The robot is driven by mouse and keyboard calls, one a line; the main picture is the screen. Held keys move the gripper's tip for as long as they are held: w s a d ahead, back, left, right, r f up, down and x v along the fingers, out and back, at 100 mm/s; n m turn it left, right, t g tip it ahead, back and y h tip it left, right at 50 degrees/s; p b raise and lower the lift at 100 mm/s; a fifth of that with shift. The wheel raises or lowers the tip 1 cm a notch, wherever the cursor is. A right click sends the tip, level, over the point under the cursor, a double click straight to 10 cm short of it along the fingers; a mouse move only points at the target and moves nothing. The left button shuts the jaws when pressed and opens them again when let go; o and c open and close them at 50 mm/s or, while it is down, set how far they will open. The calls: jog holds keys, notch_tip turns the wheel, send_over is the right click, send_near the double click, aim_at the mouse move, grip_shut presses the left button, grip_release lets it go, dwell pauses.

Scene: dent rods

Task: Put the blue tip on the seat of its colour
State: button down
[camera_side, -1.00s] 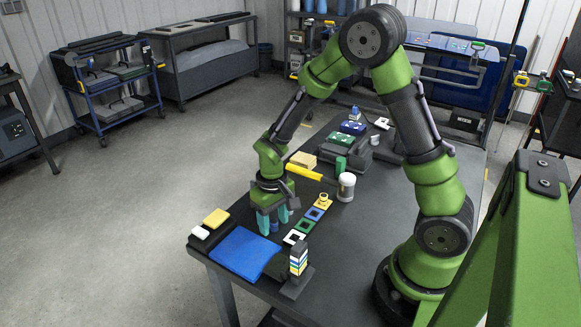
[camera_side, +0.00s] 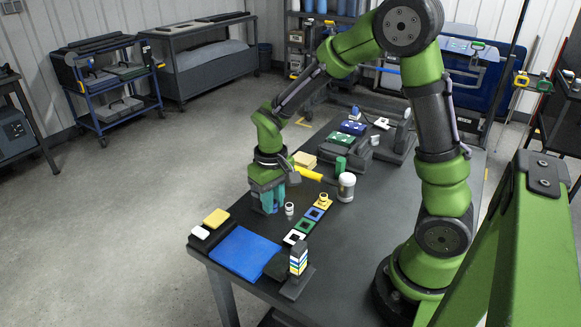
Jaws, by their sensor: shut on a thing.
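My gripper (camera_side: 270,207) is over the table, left of the row of seats, with its teal fingers shut on the blue tip (camera_side: 274,209). The tip is mostly hidden by the fingers. The blue seat (camera_side: 315,214) is a square frame with an open middle. It lies in a row between the green seat (camera_side: 305,226) and the yellow seat (camera_side: 323,202), and my gripper is to its left. The yellow seat has a yellow tip on it. The white seat (camera_side: 294,237) is at the near end.
A small whitish tip (camera_side: 289,209) stands between my gripper and the seats. A blue mat (camera_side: 245,252) and a striped block (camera_side: 298,260) are at the near end of the table (camera_side: 365,235).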

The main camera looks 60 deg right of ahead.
notch_tip(320, 180, up, 3)
jog(key=shift+d+f, duration=0.1)
jog(key=s+d+m, duration=0.1)
jog(key=d, duration=0.2)
jog(key=m, duration=1.1)
send_over(315, 211)
jog(key=shift+w+f, duration=0.25)
jog(key=shift+f, duration=0.3)
jog(key=m, duration=0.2)
jog(key=shift+s+f+m, duration=0.15)
jog(key=shift+f+m, duration=0.1)
jog(key=shift+m, duration=0.15)
jog(key=shift+f, duration=2.25)
jog(key=shift+f, duration=0.65)
jog(key=c, duration=0.8)
grip_release()
jog(key=shift+r, duration=0.1)
